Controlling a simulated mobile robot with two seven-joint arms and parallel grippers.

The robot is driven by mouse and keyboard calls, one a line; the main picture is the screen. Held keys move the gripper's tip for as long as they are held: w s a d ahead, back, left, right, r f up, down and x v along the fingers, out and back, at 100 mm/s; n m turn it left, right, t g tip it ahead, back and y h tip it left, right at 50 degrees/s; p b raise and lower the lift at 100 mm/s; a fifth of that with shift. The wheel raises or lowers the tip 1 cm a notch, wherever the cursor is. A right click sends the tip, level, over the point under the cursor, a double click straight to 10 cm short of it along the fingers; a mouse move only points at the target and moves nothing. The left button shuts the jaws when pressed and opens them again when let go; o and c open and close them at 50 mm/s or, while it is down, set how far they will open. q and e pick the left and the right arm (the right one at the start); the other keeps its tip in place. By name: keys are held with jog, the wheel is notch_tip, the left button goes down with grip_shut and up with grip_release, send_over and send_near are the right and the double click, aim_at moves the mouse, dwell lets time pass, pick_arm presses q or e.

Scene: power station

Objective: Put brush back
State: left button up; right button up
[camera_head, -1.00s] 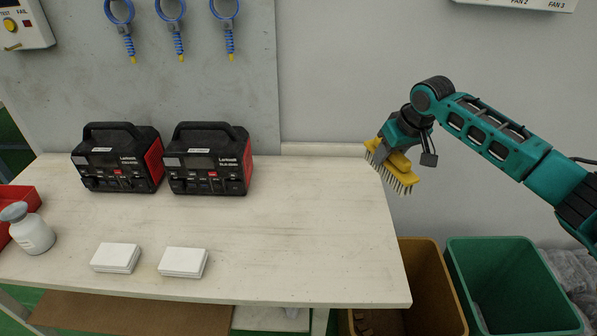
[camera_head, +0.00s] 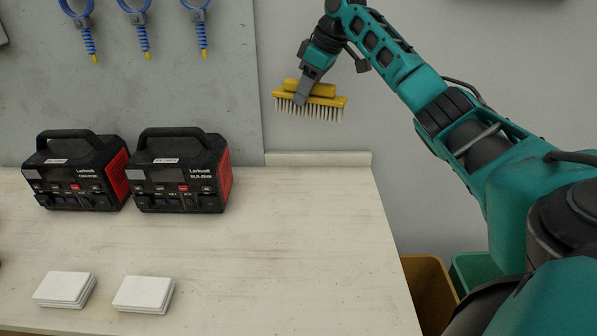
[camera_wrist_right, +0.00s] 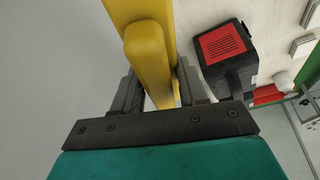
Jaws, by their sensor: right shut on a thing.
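The brush (camera_head: 326,101) has a yellow body and pale bristles that point down. It is in the air above the back right part of the table, in front of the grey wall. My right gripper (camera_head: 303,94) is shut on the brush's yellow body from above. In the right wrist view the yellow brush (camera_wrist_right: 148,50) sits between the two dark fingers of my right gripper (camera_wrist_right: 158,88). My left gripper is not in view.
Two black and red power stations (camera_head: 78,172) (camera_head: 182,172) stand at the table's back left. Two white stacks (camera_head: 65,288) (camera_head: 143,293) lie in front. Blue coiled tools (camera_head: 140,30) hang on the wall panel. The table's (camera_head: 290,240) right half is clear. Brown (camera_head: 428,290) and green (camera_head: 474,270) bins stand right of it.

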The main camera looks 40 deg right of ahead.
notch_tip(320, 180, down, 19)
jog(key=b, duration=0.3)
jog(key=shift+r, duration=0.2)
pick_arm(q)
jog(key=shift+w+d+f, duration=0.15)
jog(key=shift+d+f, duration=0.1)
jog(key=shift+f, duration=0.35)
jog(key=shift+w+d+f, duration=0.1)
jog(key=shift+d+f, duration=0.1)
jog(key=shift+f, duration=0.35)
pick_arm(e)
jog(key=shift+f, duration=0.15)
jog(key=o, duration=0.9)
